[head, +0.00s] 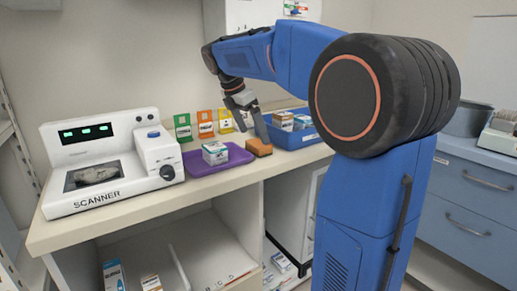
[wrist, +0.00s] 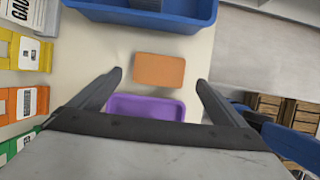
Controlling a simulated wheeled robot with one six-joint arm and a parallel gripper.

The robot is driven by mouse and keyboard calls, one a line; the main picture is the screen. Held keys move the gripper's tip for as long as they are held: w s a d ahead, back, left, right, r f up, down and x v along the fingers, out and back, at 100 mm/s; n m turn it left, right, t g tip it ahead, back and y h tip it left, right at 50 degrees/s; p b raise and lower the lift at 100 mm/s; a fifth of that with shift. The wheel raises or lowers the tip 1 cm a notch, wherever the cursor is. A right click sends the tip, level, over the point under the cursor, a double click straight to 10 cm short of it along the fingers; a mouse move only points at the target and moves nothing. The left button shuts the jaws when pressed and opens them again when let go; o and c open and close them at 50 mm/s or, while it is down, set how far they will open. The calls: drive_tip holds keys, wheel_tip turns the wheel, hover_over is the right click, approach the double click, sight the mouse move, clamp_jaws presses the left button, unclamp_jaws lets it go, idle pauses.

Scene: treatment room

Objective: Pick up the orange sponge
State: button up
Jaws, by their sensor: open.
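The orange sponge (head: 259,147) lies on the counter between the purple tray and the blue bin in the head view. In the wrist view the sponge (wrist: 160,70) lies flat, a little beyond the fingertips and roughly centred between them. My gripper (head: 251,116) is above the counter close to the sponge, its fingers pointing down. In the wrist view my gripper (wrist: 160,77) is open, with one finger on each side and nothing held. The exact height above the sponge is hard to tell.
The purple tray (head: 190,170) holds a small box (head: 215,152). A blue bin (head: 296,138) with boxes stands right of the sponge. Coloured packets (head: 205,124) line the wall. A white scanner (head: 105,165) stands at left. The counter's front edge (head: 130,207) is near.

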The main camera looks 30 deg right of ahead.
sight(258, 143)
drive_tip(key=shift+x, duration=2.15)
drive_tip(key=shift+d, duration=0.1)
drive_tip(key=c, duration=1.1)
